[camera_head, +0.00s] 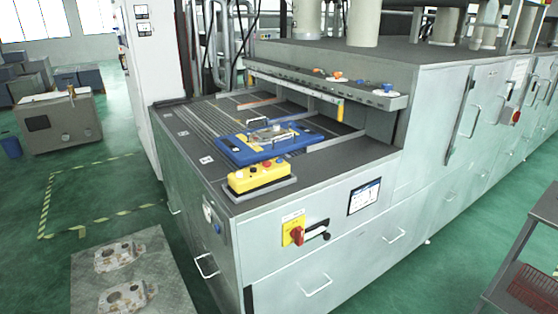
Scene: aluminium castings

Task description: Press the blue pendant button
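A yellow pendant box (260,178) lies on a grey pad at the front corner of the machine's dark top. Small buttons show on its upper face, including a red one (267,164). At this size I cannot make out a blue button on it for sure. Neither of my grippers is in view.
A blue fixture (238,152) with a metal casting on it sits just behind the pendant. A red and yellow rotary switch (295,234) and a small screen (364,196) are on the machine's front. Two castings lie on a grey mat (165,270) at lower left. Green floor is open at left.

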